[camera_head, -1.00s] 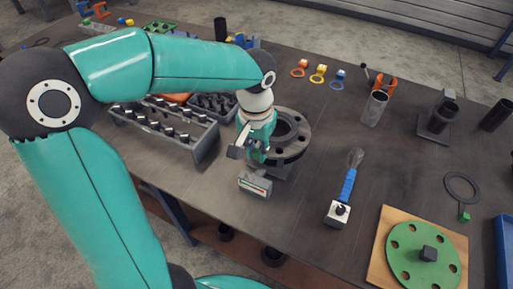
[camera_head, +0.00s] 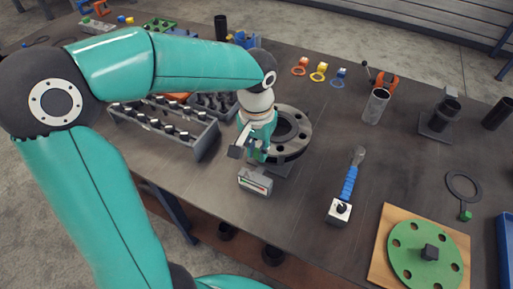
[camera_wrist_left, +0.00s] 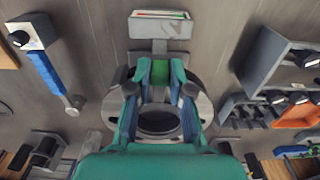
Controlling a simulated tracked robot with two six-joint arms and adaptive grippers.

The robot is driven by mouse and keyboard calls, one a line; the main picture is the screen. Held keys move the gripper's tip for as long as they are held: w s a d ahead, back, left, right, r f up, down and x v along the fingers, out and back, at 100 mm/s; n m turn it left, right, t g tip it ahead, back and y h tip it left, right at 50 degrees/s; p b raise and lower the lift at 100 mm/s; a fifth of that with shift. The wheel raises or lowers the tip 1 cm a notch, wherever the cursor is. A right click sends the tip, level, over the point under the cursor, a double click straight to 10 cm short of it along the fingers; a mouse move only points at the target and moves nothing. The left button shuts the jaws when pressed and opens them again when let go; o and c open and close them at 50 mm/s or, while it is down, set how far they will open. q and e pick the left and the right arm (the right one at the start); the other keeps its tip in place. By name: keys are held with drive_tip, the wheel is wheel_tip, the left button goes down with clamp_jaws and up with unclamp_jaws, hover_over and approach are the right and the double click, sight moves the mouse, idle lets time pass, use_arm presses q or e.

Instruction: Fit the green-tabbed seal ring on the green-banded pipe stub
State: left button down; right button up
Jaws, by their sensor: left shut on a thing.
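My left gripper (camera_head: 258,153) points down at the near side of a dark flanged pipe piece (camera_head: 301,134). It is shut on a green piece (camera_wrist_left: 177,72), which I take to be the tab of the green-tabbed seal ring. The ring itself is mostly hidden by the fingers. In the left wrist view the fingers (camera_wrist_left: 163,75) stand over the flange (camera_wrist_left: 205,106), with its dark round opening behind them. I cannot tell whether ring and stub touch. No green band shows clearly on the stub. My right gripper is not in view.
A gauge box (camera_head: 255,182) stands just in front of the flange. A bolt rack (camera_head: 165,134) is to the left. Orange, yellow (camera_head: 318,72) and blue tabbed rings lie behind. A blue-handled tool (camera_head: 348,185), a large green-blocked ring (camera_head: 463,186) and a green disc (camera_head: 424,254) are right.

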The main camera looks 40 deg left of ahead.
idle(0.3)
use_arm(q)
drive_tip(key=c, duration=1)
unclamp_jaws()
drive_tip(key=r+p, duration=0.4)
drive_tip(key=r, duration=0.6)
drive_tip(key=r+p, duration=0.4)
drive_tip(key=r, duration=0.7)
drive_tip(key=shift+s+p, duration=0.2)
drive_tip(key=shift+p, duration=0.1)
